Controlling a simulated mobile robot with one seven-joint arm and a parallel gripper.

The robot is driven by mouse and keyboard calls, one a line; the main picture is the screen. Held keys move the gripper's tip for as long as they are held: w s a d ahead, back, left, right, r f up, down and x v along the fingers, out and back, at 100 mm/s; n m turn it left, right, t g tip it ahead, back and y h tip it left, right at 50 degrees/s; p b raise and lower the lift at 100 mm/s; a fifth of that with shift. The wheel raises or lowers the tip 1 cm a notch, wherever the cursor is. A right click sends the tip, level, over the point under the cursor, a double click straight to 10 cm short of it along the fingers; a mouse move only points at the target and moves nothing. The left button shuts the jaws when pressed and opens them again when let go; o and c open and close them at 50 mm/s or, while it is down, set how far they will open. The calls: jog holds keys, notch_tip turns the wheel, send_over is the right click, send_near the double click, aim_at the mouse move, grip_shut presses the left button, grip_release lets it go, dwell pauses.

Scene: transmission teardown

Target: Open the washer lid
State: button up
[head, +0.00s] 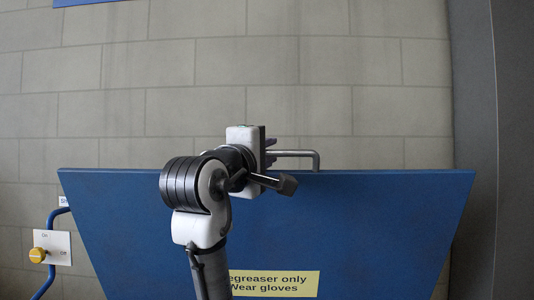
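The washer lid (360,230) is a wide blue panel that stands raised and steeply tilted in front of the wall. A yellow label (290,284) on it reads "egreaser only / Wear gloves", with its left end hidden by my arm. A grey bar handle (305,154) rises at the lid's top edge. My gripper (271,152) is at the left part of this handle, with its dark fingers pointing right. The handle's left end is hidden behind the gripper, and I cannot tell whether the fingers are closed on it.
A white switch plate (58,247) with a yellow knob (38,254), marked On and Off, is at the left beside a blue tube (50,225). A grey block wall (370,75) is behind the lid. A dark grey upright surface (510,120) stands at the right.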

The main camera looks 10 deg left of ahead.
jog(key=b+v, duration=0.4)
jog(key=v, duration=0.9)
jog(key=shift+s, duration=0.4)
jog(key=shift+a+f, duration=0.1)
jog(key=shift+a, duration=0.05)
